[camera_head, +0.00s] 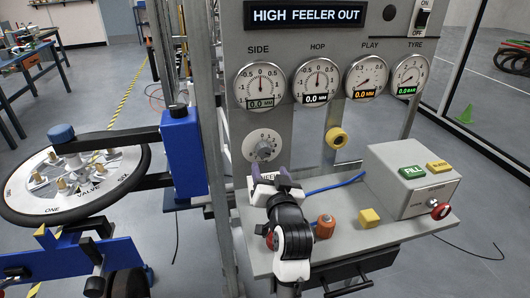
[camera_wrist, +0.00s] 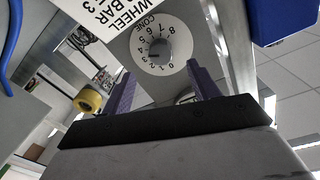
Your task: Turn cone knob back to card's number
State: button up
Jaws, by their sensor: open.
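The grey cone knob (camera_wrist: 157,50) sits on a round white dial numbered 0 to 8 and marked CONE in the wrist view. A dark mark on the knob points left, near 3 or 4; I cannot tell exactly which. In the head view the knob (camera_head: 263,146) is on the panel below the SIDE gauge. A white card (camera_wrist: 108,14) reads WHEEL and BAR 3 in the wrist view; its other text is cut off. My gripper (camera_wrist: 162,86) is open, its purple fingers apart and empty, short of the knob. In the head view my gripper (camera_head: 271,176) is below the knob.
A yellow roller (camera_head: 337,137) sticks out right of the knob. An orange knob (camera_head: 325,226), a yellow block (camera_head: 370,218) and a grey box with buttons (camera_head: 413,180) stand on the shelf. A wheel (camera_head: 72,206) lies flat at left, beside a blue post (camera_head: 184,152).

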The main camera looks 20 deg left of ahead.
aim_at(265, 154)
jog(key=p+x, duration=0.1)
jog(key=x, duration=0.6)
jog(key=shift+w+a+p, duration=0.15)
jog(key=shift+w+p, duration=0.05)
jog(key=shift+p, duration=0.15)
jog(key=c, duration=1)
jog(key=shift+o, duration=0.2)
jog(key=shift+n, duration=0.3)
jog(key=n+b, duration=0.3)
jog(key=shift+f, duration=0.15)
jog(key=shift+n+b, duration=0.75)
jog(key=shift+n, duration=0.35)
